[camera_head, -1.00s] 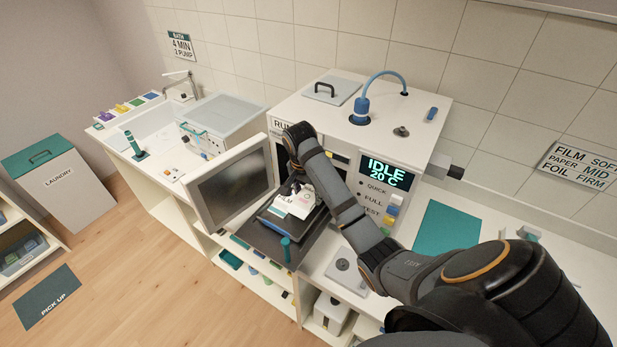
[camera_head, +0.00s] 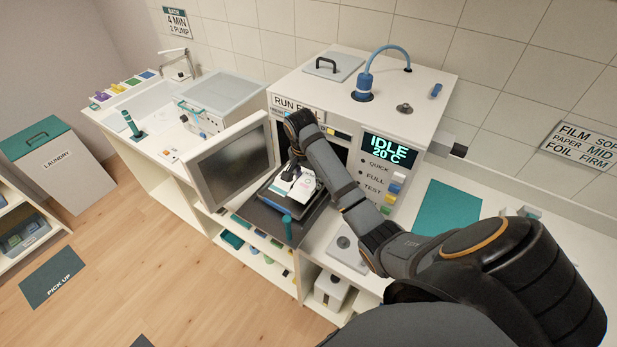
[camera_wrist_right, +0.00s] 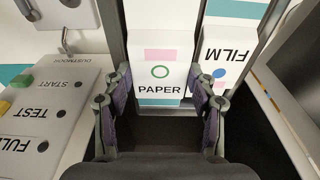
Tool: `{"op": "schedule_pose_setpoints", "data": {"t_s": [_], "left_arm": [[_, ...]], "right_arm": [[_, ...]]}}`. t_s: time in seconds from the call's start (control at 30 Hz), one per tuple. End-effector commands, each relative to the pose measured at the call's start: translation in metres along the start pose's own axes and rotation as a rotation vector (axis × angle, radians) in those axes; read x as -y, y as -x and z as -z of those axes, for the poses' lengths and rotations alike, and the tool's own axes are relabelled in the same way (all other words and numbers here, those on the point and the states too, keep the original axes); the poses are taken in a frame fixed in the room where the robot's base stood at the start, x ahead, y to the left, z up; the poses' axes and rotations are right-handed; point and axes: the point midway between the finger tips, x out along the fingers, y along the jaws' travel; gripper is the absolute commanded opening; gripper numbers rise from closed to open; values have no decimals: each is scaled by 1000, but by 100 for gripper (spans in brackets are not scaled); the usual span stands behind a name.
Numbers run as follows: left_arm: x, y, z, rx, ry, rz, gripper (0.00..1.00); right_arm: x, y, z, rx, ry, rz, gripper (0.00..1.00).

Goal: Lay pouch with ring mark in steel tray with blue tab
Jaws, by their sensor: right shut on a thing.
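The paper pouch (camera_wrist_right: 161,55), white with a green ring mark, a pink band and a teal stripe, lies between the fingers of my right gripper (camera_wrist_right: 160,90), which is shut on it. In the head view the right gripper (camera_head: 295,168) is at the open machine front, and the pouch (camera_head: 305,187) shows beside it. A film pouch (camera_wrist_right: 230,45) with a blue dot lies next to it, to the right in the wrist view. Below the pouches is a tray with a bluish rim (camera_head: 262,199). I cannot make out a blue tab. My left gripper is out of view.
The button panel (camera_head: 378,180) is close on the right. A teal mat (camera_head: 450,210) lies on the counter.

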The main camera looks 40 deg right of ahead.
Motion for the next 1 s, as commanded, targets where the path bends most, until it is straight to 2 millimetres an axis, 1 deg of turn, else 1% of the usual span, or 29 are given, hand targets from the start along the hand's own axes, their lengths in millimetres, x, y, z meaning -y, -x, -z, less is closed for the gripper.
{"op": "schedule_pose_setpoints", "data": {"t_s": [0.17, 0.2, 0.3, 0.4, 0.67, 0.77, 0.87, 1.0], "left_arm": [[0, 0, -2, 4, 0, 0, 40], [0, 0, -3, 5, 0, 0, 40], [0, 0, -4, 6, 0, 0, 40], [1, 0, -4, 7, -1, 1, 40], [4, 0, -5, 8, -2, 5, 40], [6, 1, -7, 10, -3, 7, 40], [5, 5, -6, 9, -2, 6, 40], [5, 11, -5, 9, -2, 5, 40]], "right_arm": [[0, 0, 0, 0, 0, 0, 29], [0, 0, 0, 0, 0, 0, 59], [0, 0, 0, 0, 0, 0, 72], [0, 0, 0, 0, 0, 0, 84], [0, 0, 0, 0, 0, 0, 84], [0, 3, 0, 0, -1, 1, 84], [0, 12, 0, -1, -2, 1, 84], [0, 32, 3, -2, -5, 2, 84]]}}
